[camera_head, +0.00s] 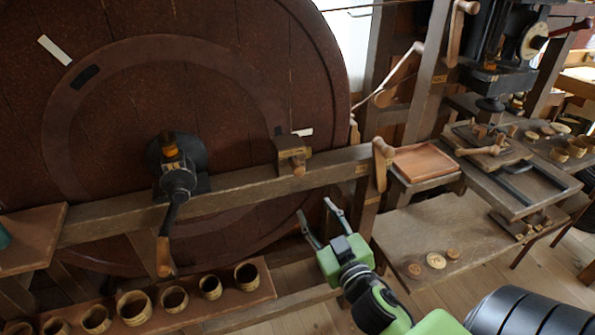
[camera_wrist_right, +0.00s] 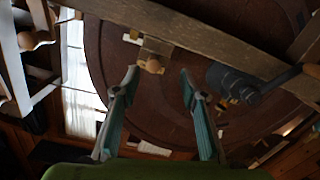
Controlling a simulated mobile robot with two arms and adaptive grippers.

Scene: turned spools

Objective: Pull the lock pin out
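The lock pin (camera_head: 298,168) shows as a wooden knob. It sits in a dark brown block (camera_head: 288,146) on the wooden beam in front of the big dark red wheel. My right gripper (camera_head: 313,206) is open and empty, below and a little right of the knob, its fingers pointing up toward it. In the right wrist view the knob (camera_wrist_right: 153,66) shows between the two open fingertips (camera_wrist_right: 159,76), beyond them and apart from them. The pin's shaft is hidden in the block. My left gripper is not in view.
A crank with a wooden handle (camera_head: 164,257) hangs at the wheel's hub, left of the block. A wooden peg (camera_head: 382,160) stands on the beam's right end. Several turned cups line a low shelf (camera_head: 190,308). A workbench (camera_head: 455,225) stands at right.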

